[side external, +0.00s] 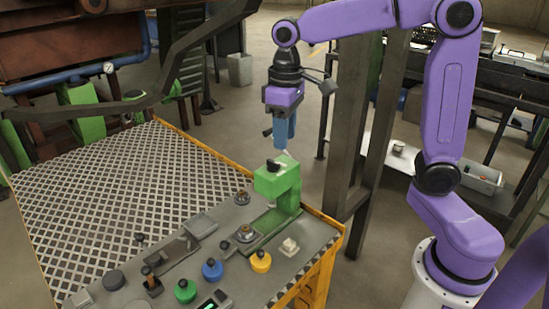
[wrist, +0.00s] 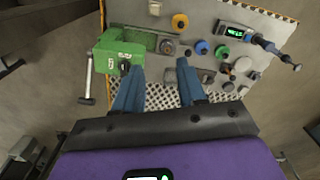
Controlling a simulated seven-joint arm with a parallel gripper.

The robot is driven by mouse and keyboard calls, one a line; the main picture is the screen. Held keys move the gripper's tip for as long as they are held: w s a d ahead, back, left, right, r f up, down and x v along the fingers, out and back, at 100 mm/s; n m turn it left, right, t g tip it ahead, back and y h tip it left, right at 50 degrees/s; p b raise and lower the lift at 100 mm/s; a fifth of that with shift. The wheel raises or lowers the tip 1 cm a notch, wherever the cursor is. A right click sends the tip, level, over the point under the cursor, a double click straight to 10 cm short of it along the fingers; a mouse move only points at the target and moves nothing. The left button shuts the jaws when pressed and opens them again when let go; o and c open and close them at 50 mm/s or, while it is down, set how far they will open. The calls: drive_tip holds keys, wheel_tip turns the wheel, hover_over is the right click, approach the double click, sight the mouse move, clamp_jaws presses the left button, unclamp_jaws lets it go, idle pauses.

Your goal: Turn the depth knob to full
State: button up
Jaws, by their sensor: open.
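A green bracket-like housing (side external: 280,187) stands at the right end of the control panel. A black knob (side external: 272,165) with a light mark sits on its top. I cannot read a label that names the depth knob. The housing also shows in the wrist view (wrist: 108,50), with its black knob (wrist: 125,66) close beside my left fingertip. My gripper (side external: 284,149) points down just above the housing. In the wrist view my two blue fingers (wrist: 160,66) are spread apart with nothing between them. The knob appears outside the gap, at the left finger.
The panel (side external: 225,232) carries a blue knob (side external: 212,269), a yellow knob (side external: 261,261), a green knob (side external: 185,290), a white switch (side external: 289,247) and a small display (side external: 209,305). A metal grating (side external: 120,200) lies left. Dark posts (side external: 355,130) stand behind the gripper.

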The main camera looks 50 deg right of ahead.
sight(275, 162)
drive_tip(key=w+d+r+m, duration=0.35)
drive_tip(key=w+d, duration=0.35)
drive_tip(key=w, duration=0.3)
drive_tip(key=shift+m, duration=0.35)
drive_tip(key=f, duration=1.8)
drive_tip(key=shift+s, duration=0.3)
drive_tip(key=shift+r, duration=0.1)
clamp_jaws()
